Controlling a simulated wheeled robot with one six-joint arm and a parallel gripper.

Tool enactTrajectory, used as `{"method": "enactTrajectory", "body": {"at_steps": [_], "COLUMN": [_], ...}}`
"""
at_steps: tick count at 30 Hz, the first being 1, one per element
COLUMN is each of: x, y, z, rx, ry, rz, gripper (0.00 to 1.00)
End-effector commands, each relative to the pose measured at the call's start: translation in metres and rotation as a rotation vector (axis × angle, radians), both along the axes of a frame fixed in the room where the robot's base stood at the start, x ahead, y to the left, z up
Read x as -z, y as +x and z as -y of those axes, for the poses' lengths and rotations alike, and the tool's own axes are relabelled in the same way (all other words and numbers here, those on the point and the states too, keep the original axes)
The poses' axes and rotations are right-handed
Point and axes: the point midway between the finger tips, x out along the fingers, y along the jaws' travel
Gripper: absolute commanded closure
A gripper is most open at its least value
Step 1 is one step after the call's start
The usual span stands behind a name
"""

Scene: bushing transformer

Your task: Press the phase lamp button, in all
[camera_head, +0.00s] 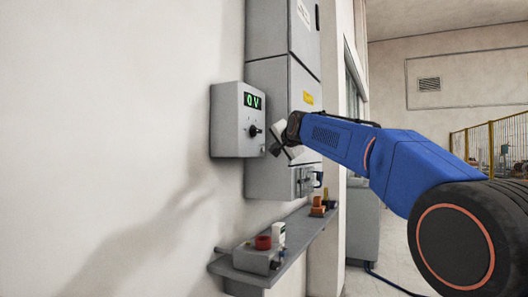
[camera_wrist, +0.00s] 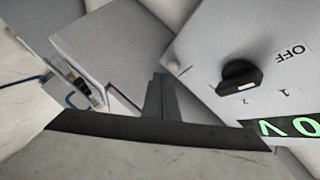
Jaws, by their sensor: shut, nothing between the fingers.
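The grey control box (camera_head: 226,122) on the wall has a green display (camera_head: 252,101) reading 0 V and a black rotary knob (camera_head: 254,131). In the wrist view the knob (camera_wrist: 240,76) is large at the right, with OFF, 1 and 2 marked around it. The display (camera_wrist: 290,127) shows partly below it. My gripper (camera_head: 276,147) is shut and empty, just right of this box in the head view. A small grey box (camera_head: 254,262) on the shelf carries a red button (camera_head: 263,242). I cannot tell which part is the phase lamp button.
A tall grey cabinet (camera_head: 268,104) stands on the wall behind my gripper. The narrow shelf (camera_head: 299,238) below also holds a white item (camera_head: 278,233) and small orange items (camera_head: 318,208). A yellow fence (camera_head: 481,141) is far right. Open floor lies right of the shelf.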

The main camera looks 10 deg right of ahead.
Motion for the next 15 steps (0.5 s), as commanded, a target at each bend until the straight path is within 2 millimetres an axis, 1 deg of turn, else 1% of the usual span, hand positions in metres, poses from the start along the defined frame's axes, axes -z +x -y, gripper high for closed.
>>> {"method": "enactTrajectory", "body": {"at_steps": [3, 15], "x": [-0.001, 0.000], "y": [-0.006, -0.024], "z": [0.009, 0.034], "rx": [0.002, 0.002], "ry": [0.000, 0.000], "rz": [0.000, 0.000], "gripper": [1.00, 1.00]}}
